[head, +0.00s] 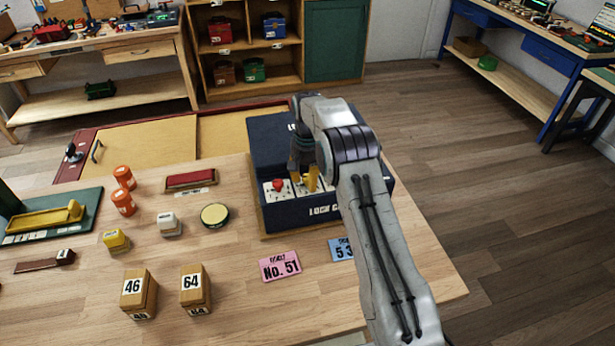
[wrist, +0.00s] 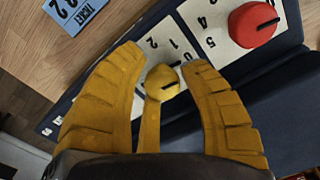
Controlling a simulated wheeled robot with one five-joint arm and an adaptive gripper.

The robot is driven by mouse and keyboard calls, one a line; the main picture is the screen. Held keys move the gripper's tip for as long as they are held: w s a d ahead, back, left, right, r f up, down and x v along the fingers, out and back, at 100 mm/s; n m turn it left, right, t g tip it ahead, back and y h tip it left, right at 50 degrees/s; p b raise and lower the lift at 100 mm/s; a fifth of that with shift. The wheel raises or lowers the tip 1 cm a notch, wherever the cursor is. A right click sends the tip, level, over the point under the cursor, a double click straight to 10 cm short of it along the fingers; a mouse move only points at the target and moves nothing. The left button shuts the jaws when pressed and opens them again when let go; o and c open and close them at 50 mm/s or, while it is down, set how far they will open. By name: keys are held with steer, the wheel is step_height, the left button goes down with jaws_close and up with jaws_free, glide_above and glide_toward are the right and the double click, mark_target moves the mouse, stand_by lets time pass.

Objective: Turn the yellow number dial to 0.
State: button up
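The yellow dial (wrist: 161,80) is a small round knob on a white numbered plate (wrist: 190,40) in the wrist view. Digits 2, 1 and what looks like 0 show past it. A dark mark on its face points toward the right finger; the digit it lines up with is hidden. My gripper (wrist: 162,60) has its yellow fingers on either side of the dial, with a visible gap on the left and the right finger very close; contact there is unclear. In the head view my gripper (head: 306,180) is over the dark blue box (head: 305,215), largely hiding the dial.
A red dial (wrist: 254,24) stands beside the yellow one, also in the head view (head: 278,186). A pink ticket (head: 281,266) and a blue ticket (head: 341,249) lie before the box. Wooden number blocks (head: 138,293) and small items stand to the left.

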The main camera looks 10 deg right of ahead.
mark_target(308, 177)
steer(key=o, duration=0.3)
steer(key=shift+w+r, duration=0.1)
steer(key=shift+r, duration=0.1)
steer(key=shift+r, duration=5.95)
